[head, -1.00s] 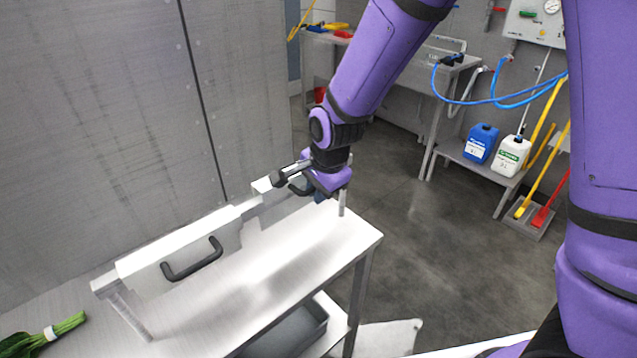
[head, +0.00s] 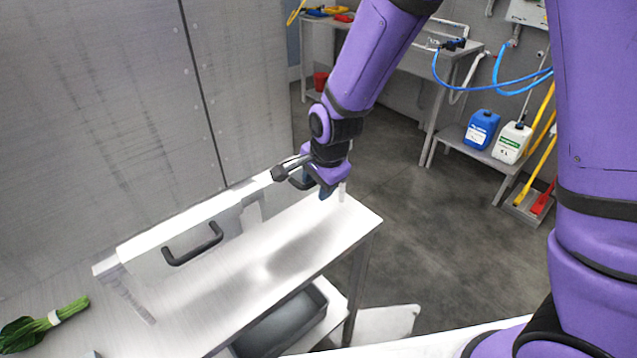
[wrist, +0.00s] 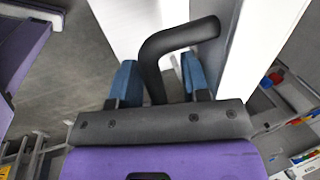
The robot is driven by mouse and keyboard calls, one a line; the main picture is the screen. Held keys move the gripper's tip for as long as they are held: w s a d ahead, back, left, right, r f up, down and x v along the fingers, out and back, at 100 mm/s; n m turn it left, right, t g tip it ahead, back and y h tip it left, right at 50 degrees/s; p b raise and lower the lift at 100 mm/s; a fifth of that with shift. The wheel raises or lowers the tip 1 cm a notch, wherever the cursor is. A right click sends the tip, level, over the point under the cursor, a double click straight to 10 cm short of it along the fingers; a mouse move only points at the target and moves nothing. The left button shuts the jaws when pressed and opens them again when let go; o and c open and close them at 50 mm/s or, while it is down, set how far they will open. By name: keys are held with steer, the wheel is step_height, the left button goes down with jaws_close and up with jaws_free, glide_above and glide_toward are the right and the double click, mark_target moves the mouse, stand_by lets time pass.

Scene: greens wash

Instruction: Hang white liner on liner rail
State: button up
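A long white panel-like piece (head: 181,218) stands along the back of the steel table, with a black handle (head: 193,244) on its near part. I cannot tell for sure whether it is the white liner or part of the liner rail. My gripper (wrist: 160,82) is at the far end of this piece, above the table. In the wrist view its two blue fingers stand apart on either side of a black bent handle (wrist: 172,38). The handle is close to the left finger, with a gap on the right. No separate hanging liner is clearly recognisable.
The steel table (head: 265,268) has a bunch of greens (head: 45,322) at its left end and a grey tub (head: 285,322) below. A white flat sheet or board (head: 388,324) is low at its right. Jugs (head: 481,128) stand on a rack; the floor between is open.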

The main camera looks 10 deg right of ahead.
steer(key=shift+r, duration=0.1)
steer(key=s+d+r+n, duration=0.15)
steer(key=d+r, duration=0.25)
steer(key=r, duration=0.4)
steer(key=s+d+r+n, duration=0.1)
steer(key=s+d+r, duration=0.25)
steer(key=r, duration=0.45)
steer(key=s+d+r+n+t, duration=0.1)
steer(key=s+d+r+n, duration=0.3)
steer(key=s+d, duration=0.4)
steer(key=s+d+r+n+t+h, duration=0.1)
steer(key=s+d+r+n+t, duration=0.1)
steer(key=s+d+r+n, duration=0.2)
steer(key=s+d+r, duration=0.3)
steer(key=s+d, duration=0.1)
steer(key=s, duration=0.1)
steer(key=shift+h, duration=0.3)
steer(key=shift+w+n, duration=0.1)
steer(key=shift+n, duration=0.15)
